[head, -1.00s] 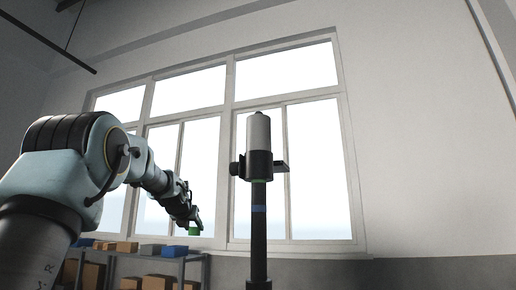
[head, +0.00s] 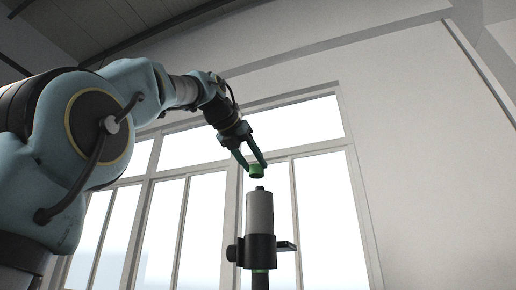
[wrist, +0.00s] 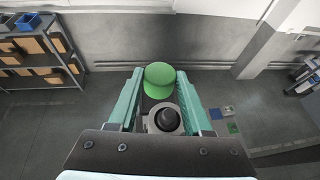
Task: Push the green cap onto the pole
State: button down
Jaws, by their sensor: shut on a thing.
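My gripper (head: 252,165) is shut on the green cap (head: 256,171), a short cylinder held between the fingertips. In the wrist view the cap (wrist: 159,76) sits between the two teal fingers. The pole (head: 260,215) stands upright, with a light grey cylinder on top ending in a small dark tip (head: 260,188). The cap is just above this tip, apart from it by a small gap in the head view. In the wrist view the pole's dark tip (wrist: 167,118) shows below the cap in the picture, between the fingers. The cap's underside is hidden there.
A black clamp with a side bracket (head: 262,251) grips the pole below the grey cylinder. A shelf with boxes (wrist: 38,55) stands at the upper left of the wrist view. Windows (head: 190,215) are behind. The air around the pole top is clear.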

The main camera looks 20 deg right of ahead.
aim_at(260, 187)
jog(key=shift+g, duration=0.3)
jog(key=shift+s+a+f, duration=0.1)
jog(key=shift+s+f, duration=1.35)
jog(key=shift+f, duration=0.3)
jog(key=shift+r, duration=0.1)
jog(key=shift+f, duration=0.2)
jog(key=shift+s+a+f, duration=0.1)
jog(key=shift+f, duration=0.15)
jog(key=shift+f+b, duration=0.35)
jog(key=shift+f, duration=0.85)
dwell(1.4)
jog(key=shift+c, duration=1.3)
grip_release()
jog(key=shift+r, duration=0.1)
jog(key=shift+o, duration=0.4)
